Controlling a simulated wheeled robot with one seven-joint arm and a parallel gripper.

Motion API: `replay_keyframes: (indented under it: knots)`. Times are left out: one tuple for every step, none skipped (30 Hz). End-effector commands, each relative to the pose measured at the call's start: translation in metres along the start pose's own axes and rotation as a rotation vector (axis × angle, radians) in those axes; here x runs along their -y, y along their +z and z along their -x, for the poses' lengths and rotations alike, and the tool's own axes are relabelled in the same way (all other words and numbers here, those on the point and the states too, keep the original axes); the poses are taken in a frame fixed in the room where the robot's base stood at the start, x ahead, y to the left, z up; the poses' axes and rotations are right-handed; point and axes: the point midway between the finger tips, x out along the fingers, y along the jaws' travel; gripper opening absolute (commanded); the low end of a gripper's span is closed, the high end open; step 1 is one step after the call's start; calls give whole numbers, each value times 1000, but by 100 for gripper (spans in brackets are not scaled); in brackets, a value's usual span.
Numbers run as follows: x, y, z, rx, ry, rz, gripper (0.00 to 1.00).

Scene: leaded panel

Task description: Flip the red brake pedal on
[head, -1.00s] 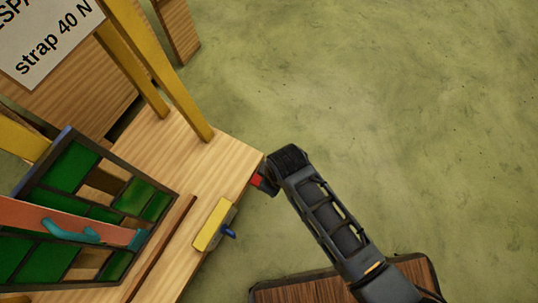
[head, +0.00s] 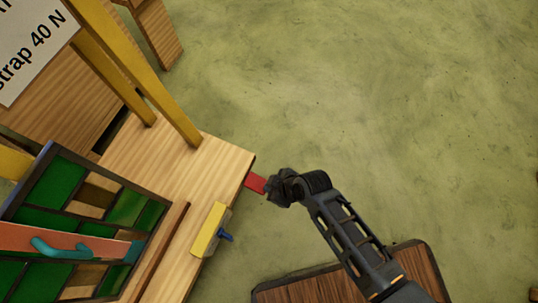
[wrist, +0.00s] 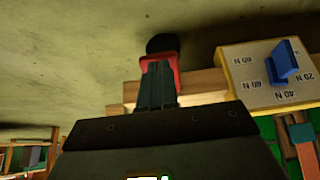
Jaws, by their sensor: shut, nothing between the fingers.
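The red brake pedal (head: 255,183) sticks out from the table's right edge in the head view. In the wrist view the red pedal (wrist: 174,62) shows just beyond my fingertips, with a dark round part behind it. My gripper (wrist: 157,85) is shut and empty, its fingers overlapping the pedal in that view; I cannot tell whether they touch it. In the head view my gripper (head: 279,187) is at the pedal's right end, and its fingertips are hard to make out.
A yellow dial box (head: 209,229) with a blue knob (head: 225,236) sits at the table edge beside the pedal. The green leaded panel (head: 60,185) lies on the wooden table (head: 150,160). Yellow posts (head: 160,85) rise behind. Open floor lies to the right.

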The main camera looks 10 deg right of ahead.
Motion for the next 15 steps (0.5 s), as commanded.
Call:
replay_keyframes:
  knots:
    - [0,2,-2,1,-1,1,0]
    - [0,2,-3,1,-1,1,0]
    - [0,3,-4,1,-1,1,0]
    - [0,4,-5,1,-1,1,0]
    - [0,4,-6,1,-1,1,0]
    - [0,5,-6,1,-1,1,0]
    - [0,5,-7,0,0,1,0]
    - [0,5,-7,0,0,1,0]
    - [0,6,-8,0,0,1,0]
    - [0,6,-8,0,0,1,0]
    - [0,6,-8,0,0,1,0]
    - [0,6,-8,0,0,1,0]
    - [0,6,-8,0,0,1,0]
    - [0,6,-8,0,0,1,0]
    - [0,6,-9,0,0,1,0]
